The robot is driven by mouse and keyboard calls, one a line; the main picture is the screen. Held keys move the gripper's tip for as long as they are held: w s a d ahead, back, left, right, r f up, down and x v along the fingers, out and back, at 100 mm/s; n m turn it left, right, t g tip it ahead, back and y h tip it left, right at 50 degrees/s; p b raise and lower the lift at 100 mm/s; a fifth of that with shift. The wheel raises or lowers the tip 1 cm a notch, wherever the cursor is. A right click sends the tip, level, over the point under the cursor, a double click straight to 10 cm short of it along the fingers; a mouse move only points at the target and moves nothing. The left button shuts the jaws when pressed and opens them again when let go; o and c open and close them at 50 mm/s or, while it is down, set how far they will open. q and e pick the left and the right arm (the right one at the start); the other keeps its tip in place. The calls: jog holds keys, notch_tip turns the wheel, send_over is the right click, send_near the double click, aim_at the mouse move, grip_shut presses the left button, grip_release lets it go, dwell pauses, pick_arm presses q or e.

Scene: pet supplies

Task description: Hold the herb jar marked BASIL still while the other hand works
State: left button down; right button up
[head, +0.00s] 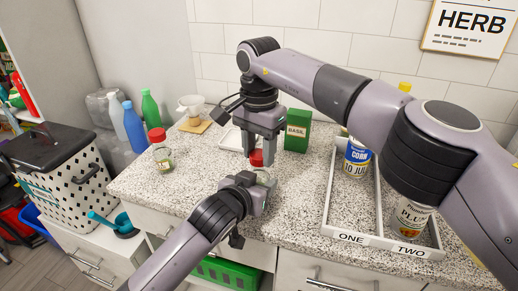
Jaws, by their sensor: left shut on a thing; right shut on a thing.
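A small glass jar (263,174) with a red lid (257,157) stands at the middle of the speckled counter, partly hidden by my grippers; I cannot read a label on it. My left gripper (262,187) is shut on the jar body from the front. My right gripper (258,156) comes down from above and is shut on the red lid. A green box (297,131) behind them bears the word BASIL. A second red-lidded glass jar (162,151) stands apart at the counter's left.
A small white tray (230,139) lies behind the grippers. The counter's front left is clear.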

jog(key=n, duration=1.1)
jog(key=shift+n, duration=0.4)
jog(key=o, duration=1.2)
jog(key=shift+c, duration=0.2)
jog(key=shift+r, duration=0.15)
jog(key=shift+r, duration=2.15)
pick_arm(q)
jog(key=shift+c, duration=1.6)
grip_release()
